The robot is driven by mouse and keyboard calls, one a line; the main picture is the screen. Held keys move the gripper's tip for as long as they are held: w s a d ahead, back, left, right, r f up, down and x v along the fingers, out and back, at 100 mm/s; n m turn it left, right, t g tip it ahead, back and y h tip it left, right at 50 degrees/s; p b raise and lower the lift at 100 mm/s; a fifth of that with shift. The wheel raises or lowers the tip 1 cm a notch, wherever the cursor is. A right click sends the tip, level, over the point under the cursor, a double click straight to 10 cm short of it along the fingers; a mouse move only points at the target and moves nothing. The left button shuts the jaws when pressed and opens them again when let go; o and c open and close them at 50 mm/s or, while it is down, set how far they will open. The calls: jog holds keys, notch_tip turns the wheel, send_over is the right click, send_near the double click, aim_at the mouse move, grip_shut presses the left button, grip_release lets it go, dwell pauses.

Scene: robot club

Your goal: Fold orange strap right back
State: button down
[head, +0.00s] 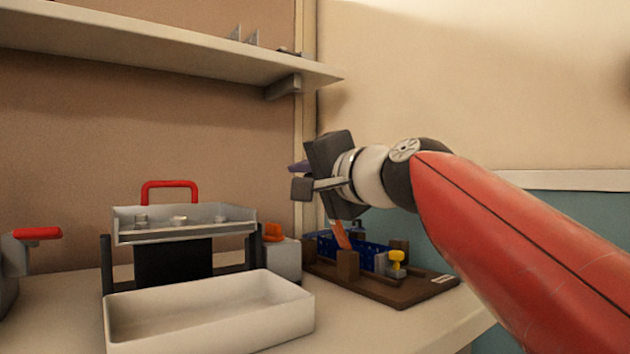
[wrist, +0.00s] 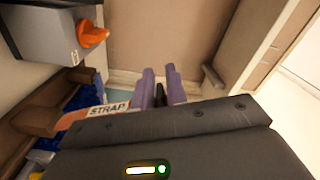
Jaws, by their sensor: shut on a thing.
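The orange strap (head: 341,235) rises from a brown wooden stand (head: 382,287) and passes out of sight behind my gripper's dark body. In the wrist view the strap (wrist: 76,119), with a white label reading STRAP, runs from the left toward the purple fingers. My gripper (wrist: 160,86) is shut on the strap; the gripped part is mostly hidden by the gripper body. In the head view one purple fingertip (head: 298,167) shows at the left of the gripper, above the stand. A blue basket-like thing (head: 362,253) sits in the stand.
A yellow knob (head: 397,257) is at the stand's front right. A grey box with an orange knob (head: 273,232) stands left of it. A white tray (head: 210,322) and a raised tray with a red handle (head: 170,185) are farther left. A shelf (head: 150,38) hangs above.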

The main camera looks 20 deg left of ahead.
jog(key=shift+s+a+f+n, duration=0.2)
jog(key=shift+n, duration=0.1)
jog(key=c, duration=1.4)
grip_release()
jog(key=b+v, duration=0.2)
jog(key=v, duration=0.5)
jog(key=shift+s+d, duration=0.25)
jog(key=shift+d, duration=0.1)
